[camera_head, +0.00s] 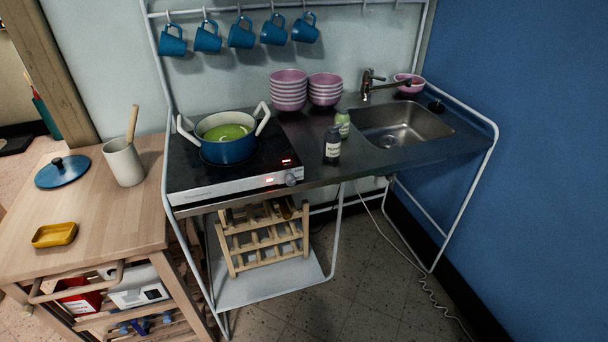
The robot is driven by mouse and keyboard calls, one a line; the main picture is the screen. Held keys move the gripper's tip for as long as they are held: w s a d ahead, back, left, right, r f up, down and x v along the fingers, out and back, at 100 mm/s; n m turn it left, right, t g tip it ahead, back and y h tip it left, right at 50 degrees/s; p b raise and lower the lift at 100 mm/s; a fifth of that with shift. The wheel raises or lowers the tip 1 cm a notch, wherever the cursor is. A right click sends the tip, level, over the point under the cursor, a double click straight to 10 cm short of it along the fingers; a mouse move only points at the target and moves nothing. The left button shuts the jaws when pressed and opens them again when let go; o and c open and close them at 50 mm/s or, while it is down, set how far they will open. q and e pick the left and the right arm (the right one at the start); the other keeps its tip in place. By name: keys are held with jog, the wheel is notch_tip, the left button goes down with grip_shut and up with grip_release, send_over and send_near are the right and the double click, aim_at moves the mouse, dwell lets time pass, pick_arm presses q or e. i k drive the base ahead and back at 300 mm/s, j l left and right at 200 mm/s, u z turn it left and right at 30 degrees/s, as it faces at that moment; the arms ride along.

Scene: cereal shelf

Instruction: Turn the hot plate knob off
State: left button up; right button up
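The hot plate (240,182) is a black-topped unit with a silver front panel, at the left end of the metal counter. Its knob (291,180) is a small round grey dial at the right end of that front panel. A red display is lit on the panel left of the knob, and a red light shows on the black top. A blue pot (228,150) with white handles and green contents stands on the hot plate. Neither of my grippers is in view.
Two small bottles (332,146) stand on the counter right of the hot plate, near a sink (400,126). Pink bowls (288,92) are stacked behind. A wooden cart (110,205) stands at left, a wooden rack (262,240) below. Floor in front of the sink is mostly clear, with a cable.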

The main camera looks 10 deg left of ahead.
aim_at(290, 180)
jog(key=i+l, duration=0.15)
jog(key=l, duration=0.15)
jog(key=i+l+u, duration=0.15)
jog(key=i+l, duration=0.2)
jog(key=l, duration=0.25)
jog(key=i+l+u, duration=0.15)
jog(key=l, duration=0.2)
jog(key=i+l, duration=0.15)
jog(key=l, duration=0.15)
jog(key=u, duration=0.05)
